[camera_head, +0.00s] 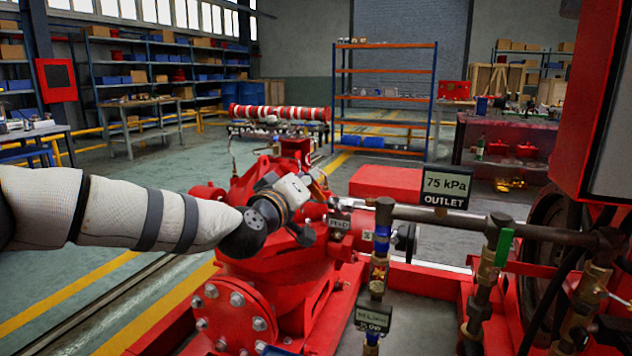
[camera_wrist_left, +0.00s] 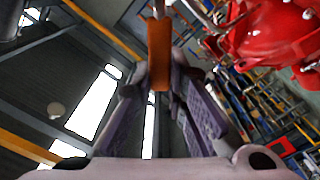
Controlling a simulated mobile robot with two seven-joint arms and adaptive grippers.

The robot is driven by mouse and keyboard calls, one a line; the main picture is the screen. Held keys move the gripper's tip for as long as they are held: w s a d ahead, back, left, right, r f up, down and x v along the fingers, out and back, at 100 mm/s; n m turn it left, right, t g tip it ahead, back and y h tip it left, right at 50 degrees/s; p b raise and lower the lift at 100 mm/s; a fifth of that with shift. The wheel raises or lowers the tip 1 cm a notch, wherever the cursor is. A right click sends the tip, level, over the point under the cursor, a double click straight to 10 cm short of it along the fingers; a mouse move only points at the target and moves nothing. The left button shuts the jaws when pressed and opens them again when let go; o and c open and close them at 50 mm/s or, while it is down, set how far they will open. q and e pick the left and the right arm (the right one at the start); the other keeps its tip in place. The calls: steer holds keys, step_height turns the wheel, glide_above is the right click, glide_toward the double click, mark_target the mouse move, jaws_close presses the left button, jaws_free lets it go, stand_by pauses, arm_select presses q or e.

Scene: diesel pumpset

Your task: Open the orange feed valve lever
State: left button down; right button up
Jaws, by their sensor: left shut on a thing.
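The orange feed valve lever (camera_wrist_left: 158,52) shows in the left wrist view as a narrow orange bar. It stands between the two fingertips of my left gripper (camera_wrist_left: 160,84), which is shut on it. In the head view, my left gripper (camera_head: 308,194) reaches in from the left over the red pump body (camera_head: 262,235). There the wrist and fingers hide most of the lever and its valve. My right gripper does not show.
Right of my gripper runs a grey pipe (camera_head: 450,217) with a blue-handled valve (camera_head: 381,241), a green-handled valve (camera_head: 504,247) and a "75 kPa OUTLET" sign (camera_head: 446,187). A large red cabinet (camera_head: 594,110) stands at the right edge. Open floor lies left of the pump.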

arm_select(q)
step_height(320, 180, down, 6)
steer(key=a+n+b, duration=0.2)
steer(key=n+b, duration=0.4)
steer(key=n, duration=0.3)
steer(key=shift+w+a+b, duration=0.25)
steer(key=shift+w+b, duration=0.05)
steer(key=shift+w, duration=0.1)
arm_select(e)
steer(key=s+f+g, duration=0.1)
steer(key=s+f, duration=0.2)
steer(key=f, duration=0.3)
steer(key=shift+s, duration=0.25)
arm_select(q)
steer(key=shift+f+n, duration=0.15)
steer(key=shift+n, duration=0.15)
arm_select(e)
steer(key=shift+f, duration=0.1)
arm_select(q)
steer(key=c, duration=1.6)
jaws_free()
